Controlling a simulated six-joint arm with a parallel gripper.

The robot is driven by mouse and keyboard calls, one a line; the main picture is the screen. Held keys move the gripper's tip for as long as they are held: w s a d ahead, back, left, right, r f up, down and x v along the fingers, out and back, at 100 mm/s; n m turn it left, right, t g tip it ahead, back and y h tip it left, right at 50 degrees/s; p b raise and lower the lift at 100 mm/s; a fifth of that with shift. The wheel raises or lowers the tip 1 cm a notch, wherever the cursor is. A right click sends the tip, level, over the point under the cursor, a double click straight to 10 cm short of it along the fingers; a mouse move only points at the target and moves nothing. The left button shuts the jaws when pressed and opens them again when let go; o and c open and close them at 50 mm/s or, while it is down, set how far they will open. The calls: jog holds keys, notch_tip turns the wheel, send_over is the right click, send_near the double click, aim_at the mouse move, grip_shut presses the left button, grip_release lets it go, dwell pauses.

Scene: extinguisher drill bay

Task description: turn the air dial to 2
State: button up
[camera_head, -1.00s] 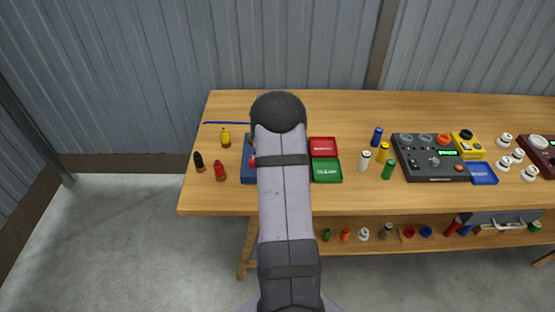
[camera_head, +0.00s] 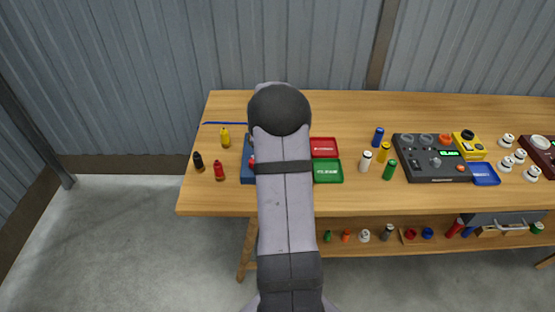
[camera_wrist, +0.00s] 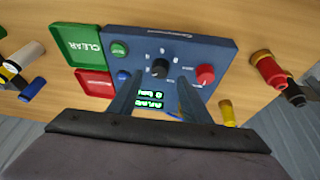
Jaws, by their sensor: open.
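A blue control panel (camera_wrist: 205,52) shows upside down in the wrist view; in the head view only its left part (camera_head: 246,173) shows beside my arm. A black dial (camera_wrist: 159,68) with small white marks around it sits on the panel. A red knob (camera_wrist: 205,75) is to its right. The labels are too small to read, so I cannot tell the dial's setting. My gripper (camera_wrist: 159,80) is open above the panel, its fingers on either side of the black dial in the picture. I cannot tell whether they touch it. In the head view my arm hides the gripper.
The panel also has a green button (camera_wrist: 119,50), a blue button (camera_wrist: 123,77) and a lit display (camera_wrist: 148,100). Green (camera_head: 327,171) and red (camera_head: 323,147) trays stand beside it. A dark console (camera_head: 418,168) is farther right.

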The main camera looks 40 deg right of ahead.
jog(key=shift+b+v, duration=0.3)
jog(key=shift+v, duration=1.25)
jog(key=shift+f, duration=0.1)
jog(key=s+a+f+g+y, duration=0.1)
jog(key=s+a+f, duration=0.1)
jog(key=s+a+f+n, duration=0.1)
jog(key=s+a+f, duration=0.1)
jog(key=s+a, duration=0.1)
jog(key=s+a+f+g+y, duration=0.1)
jog(key=s+a+f, duration=0.1)
jog(key=s, duration=0.1)
jog(key=shift+a+n+g+y, duration=0.3)
jog(key=shift+n, duration=0.1)
jog(key=s+a+r+n+g+y, duration=0.1)
jog(key=s+a+n, duration=0.1)
jog(key=s+a, duration=0.65)
jog(key=s+a+r+n+g+y, duration=0.15)
jog(key=s+a, duration=0.25)
jog(key=a, duration=0.9)
jog(key=w+a+r+n+t+h, duration=0.1)
jog(key=w+a+r+n+t, duration=0.25)
jog(key=a, duration=0.35)
notch_tip(320, 180, down, 16)
jog(key=g+b, duration=0.1)
jog(key=b, duration=1.5)
jog(key=shift+s+n, duration=0.3)
jog(key=shift+n, duration=0.1)
